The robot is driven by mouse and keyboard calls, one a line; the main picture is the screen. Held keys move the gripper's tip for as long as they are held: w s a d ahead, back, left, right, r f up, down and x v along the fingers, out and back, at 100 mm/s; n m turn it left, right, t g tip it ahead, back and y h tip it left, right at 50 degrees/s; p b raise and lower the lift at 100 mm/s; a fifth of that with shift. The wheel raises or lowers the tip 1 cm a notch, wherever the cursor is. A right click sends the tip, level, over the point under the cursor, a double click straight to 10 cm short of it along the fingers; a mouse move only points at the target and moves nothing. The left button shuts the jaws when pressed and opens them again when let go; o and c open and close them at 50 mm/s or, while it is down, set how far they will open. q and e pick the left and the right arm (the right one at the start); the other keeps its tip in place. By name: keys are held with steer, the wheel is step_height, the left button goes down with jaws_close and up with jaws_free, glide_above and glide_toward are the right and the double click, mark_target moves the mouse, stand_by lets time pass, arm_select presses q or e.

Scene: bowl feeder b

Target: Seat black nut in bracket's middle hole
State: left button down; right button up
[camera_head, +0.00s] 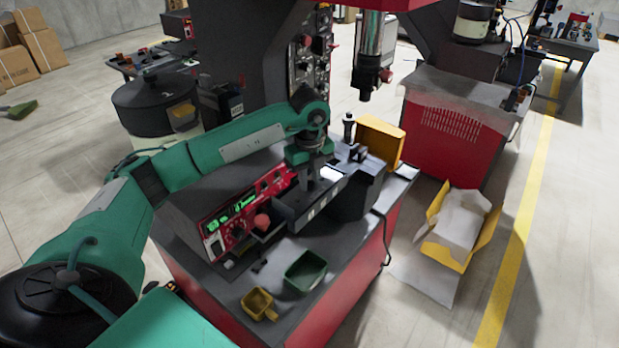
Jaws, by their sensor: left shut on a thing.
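My left arm, green, reaches in from the left across the machine bench. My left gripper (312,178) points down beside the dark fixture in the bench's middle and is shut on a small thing. Its fingertips and what they hold are too small and dark to make out, so I cannot confirm that it is the black nut. I cannot pick out the bracket or its middle hole with certainty among the dark parts under the gripper. My right gripper is not in view.
A red control box (240,208) with green displays stands left of the gripper. A green bin (305,272) and a yellow bin (258,304) sit at the bench front. A dark upright post (348,128) and a yellow panel (381,140) stand behind. A press head (370,75) hangs above.

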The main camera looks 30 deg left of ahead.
arm_select(q)
steer(key=shift+f, duration=0.25)
steer(key=c, duration=1.2)
jaws_free()
step_height(320, 180, up, 8)
steer(key=b, duration=0.3)
steer(key=shift+r, duration=2.9)
